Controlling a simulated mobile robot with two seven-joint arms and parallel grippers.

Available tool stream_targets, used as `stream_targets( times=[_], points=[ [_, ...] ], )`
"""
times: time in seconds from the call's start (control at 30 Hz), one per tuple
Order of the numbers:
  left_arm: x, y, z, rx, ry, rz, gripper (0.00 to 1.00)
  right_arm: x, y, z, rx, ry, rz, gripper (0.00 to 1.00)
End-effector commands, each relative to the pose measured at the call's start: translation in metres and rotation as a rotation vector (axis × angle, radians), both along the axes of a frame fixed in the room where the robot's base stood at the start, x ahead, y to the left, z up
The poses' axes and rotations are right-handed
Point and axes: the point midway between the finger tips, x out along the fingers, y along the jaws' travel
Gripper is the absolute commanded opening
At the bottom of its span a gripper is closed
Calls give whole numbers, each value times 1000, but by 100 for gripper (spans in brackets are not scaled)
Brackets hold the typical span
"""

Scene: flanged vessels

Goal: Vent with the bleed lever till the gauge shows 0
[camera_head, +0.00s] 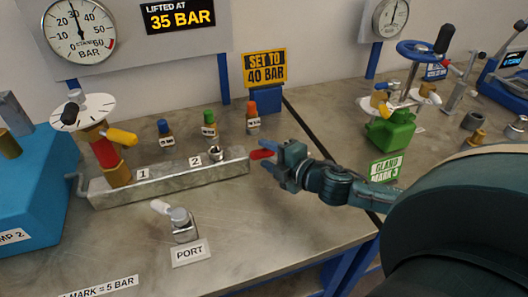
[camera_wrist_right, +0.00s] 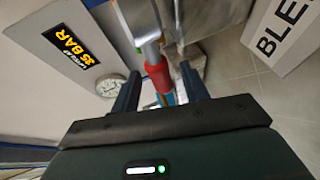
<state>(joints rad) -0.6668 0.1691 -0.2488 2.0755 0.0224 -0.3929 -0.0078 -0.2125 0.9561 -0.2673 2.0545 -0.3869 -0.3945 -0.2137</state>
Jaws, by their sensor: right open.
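The round gauge (camera_head: 78,30) on the grey panel has a white dial marked in bar up to 60. Its needle points almost straight up, near mid-scale. The red bleed lever (camera_head: 261,154) sticks out at the right end of the grey manifold block (camera_head: 170,178). My right gripper (camera_head: 271,161) is open at this lever. In the wrist view the red sleeve of the lever (camera_wrist_right: 158,76) lies between the two apart fingers (camera_wrist_right: 160,92); I cannot tell whether either touches it. My left gripper is not in view.
Colour-capped bottles (camera_head: 209,124) stand behind the block. A yellow-handled valve (camera_head: 107,145) with a white disc rises at its left end. A port fitting (camera_head: 182,224) stands in front. A green valve (camera_head: 391,130) is at the right. The front right bench is clear.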

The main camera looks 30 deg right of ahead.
Motion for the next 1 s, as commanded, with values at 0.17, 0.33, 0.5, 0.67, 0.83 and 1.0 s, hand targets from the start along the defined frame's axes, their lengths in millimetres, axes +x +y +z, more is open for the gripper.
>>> stream_targets(
  times=[0.17,0.33,0.5,0.67,0.83,1.0],
  points=[
    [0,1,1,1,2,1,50,14,2,-2,-1,-1,0,45],
    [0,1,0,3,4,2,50,18,4,-4,-1,0,1,45],
    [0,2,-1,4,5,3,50,18,4,-5,-1,1,1,45],
    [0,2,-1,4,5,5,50,18,3,-4,-1,0,1,37],
    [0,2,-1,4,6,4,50,17,3,-4,-1,0,1,23],
    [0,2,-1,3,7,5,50,17,3,-4,-1,0,1,9]
  ],
)
